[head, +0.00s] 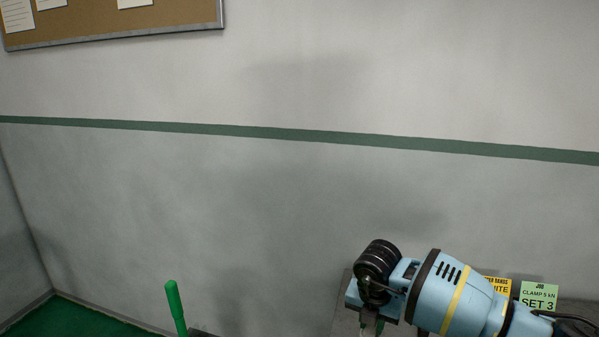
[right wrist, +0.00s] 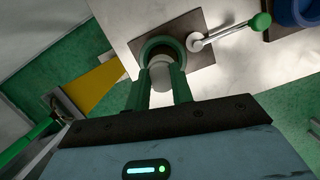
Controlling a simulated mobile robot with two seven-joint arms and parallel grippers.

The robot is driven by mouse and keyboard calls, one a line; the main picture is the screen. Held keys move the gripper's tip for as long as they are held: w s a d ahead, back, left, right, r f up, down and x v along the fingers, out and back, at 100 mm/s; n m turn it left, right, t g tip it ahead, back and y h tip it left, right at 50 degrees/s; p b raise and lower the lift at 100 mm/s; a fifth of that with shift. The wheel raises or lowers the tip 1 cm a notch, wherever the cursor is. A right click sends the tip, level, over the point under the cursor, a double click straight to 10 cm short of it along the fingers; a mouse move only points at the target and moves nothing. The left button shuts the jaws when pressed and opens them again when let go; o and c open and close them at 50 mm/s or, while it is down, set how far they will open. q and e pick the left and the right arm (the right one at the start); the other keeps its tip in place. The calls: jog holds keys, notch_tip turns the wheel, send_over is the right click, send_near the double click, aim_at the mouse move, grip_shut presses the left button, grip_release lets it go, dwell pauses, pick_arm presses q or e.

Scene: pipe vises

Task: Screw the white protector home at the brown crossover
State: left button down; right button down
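My right gripper (head: 368,329) is at the bottom of the head view, pointing down, its fingers mostly cut off by the frame edge. In the right wrist view its two green fingers (right wrist: 160,95) flank a pale cylinder, which looks like the white protector (right wrist: 159,74), and appear to press on both its sides. Just beyond the fingertips is a dark green ring (right wrist: 147,47) with a dark brownish opening, on a brown plate. I cannot tell whether the brown crossover is inside it, or whether the protector touches it. My left gripper is not in view.
A metal lever with a green knob (right wrist: 261,21) stands beside the ring. A blue container (right wrist: 293,12) is at the upper right. A green handle (head: 175,306) rises in the head view. A yellow sign (head: 497,285) and a green job card (head: 538,294) reading "CLAMP 5 kN SET 3" stand behind my right arm.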

dwell(0.5)
jog(key=m, duration=0.4)
jog(key=shift+m+g+h, duration=0.3)
jog(key=shift+g+h, duration=0.1)
jog(key=m, duration=0.3)
jog(key=shift+s+d+g, duration=0.1)
jog(key=shift+g, duration=0.2)
jog(key=c, duration=1.5)
grip_release()
jog(key=n+t, duration=0.1)
jog(key=n, duration=0.3)
jog(key=shift+n+y, duration=0.5)
jog(key=shift+n, duration=2.2)
